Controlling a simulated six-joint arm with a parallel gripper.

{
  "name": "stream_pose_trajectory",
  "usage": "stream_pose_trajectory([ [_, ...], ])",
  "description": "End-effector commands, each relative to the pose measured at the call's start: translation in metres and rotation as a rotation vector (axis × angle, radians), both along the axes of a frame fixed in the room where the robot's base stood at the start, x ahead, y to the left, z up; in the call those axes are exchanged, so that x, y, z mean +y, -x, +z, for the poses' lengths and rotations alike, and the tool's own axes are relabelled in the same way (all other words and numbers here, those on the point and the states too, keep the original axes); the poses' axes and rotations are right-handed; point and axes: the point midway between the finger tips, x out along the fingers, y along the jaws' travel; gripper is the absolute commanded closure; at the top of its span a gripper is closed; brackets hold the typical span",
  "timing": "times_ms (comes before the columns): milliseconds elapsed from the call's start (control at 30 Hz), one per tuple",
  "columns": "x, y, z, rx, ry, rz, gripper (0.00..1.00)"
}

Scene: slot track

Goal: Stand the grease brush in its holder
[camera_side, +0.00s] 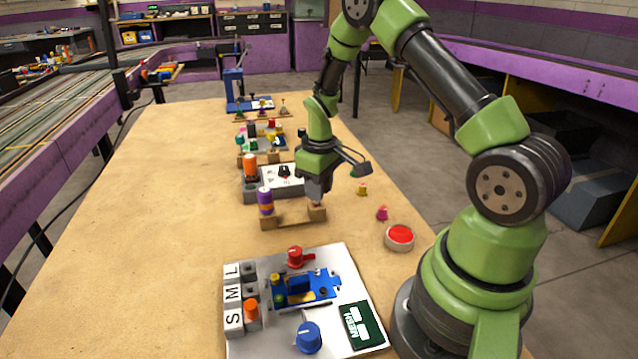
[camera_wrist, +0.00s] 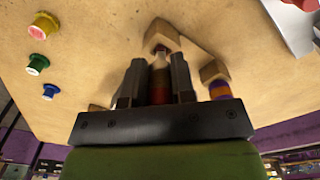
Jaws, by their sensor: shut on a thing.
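My gripper (camera_side: 318,197) is low over the right end of a small wooden holder (camera_side: 290,219). In the wrist view, the fingers (camera_wrist: 154,82) are shut on the grease brush (camera_wrist: 159,73), which has a pale part and a red-brown band. Its far end reaches towards a dark notch in a wooden block of the holder (camera_wrist: 165,33); I cannot tell whether it is in the notch or just short of it. In the side view the fingers hide the brush.
A panel with knobs (camera_side: 335,262) lies in front, a red button (camera_side: 399,236) to the right. Small coloured pegs (camera_side: 382,213) stand near the right edge. The table's left side is clear.

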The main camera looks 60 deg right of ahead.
Motion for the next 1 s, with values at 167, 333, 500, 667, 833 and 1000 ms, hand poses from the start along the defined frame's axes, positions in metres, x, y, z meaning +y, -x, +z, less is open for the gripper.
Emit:
stream_pose_trajectory([
  [167,0.0,0.0,-0.005,0.002,-0.001,-0.001,1.0],
  [333,0.0,0.0,-0.006,0.0,0.0,-0.001,1.0],
  [500,0.0,0.0,-0.006,0.001,0.0,0.0,1.0],
  [667,0.0,0.0,-0.007,0.001,0.0,0.0,1.0],
  [833,0.0,0.0,-0.011,0.001,0.0,0.0,1.0],
  [1000,0.0,0.001,-0.016,0.002,-0.001,0.0,1.0],
])
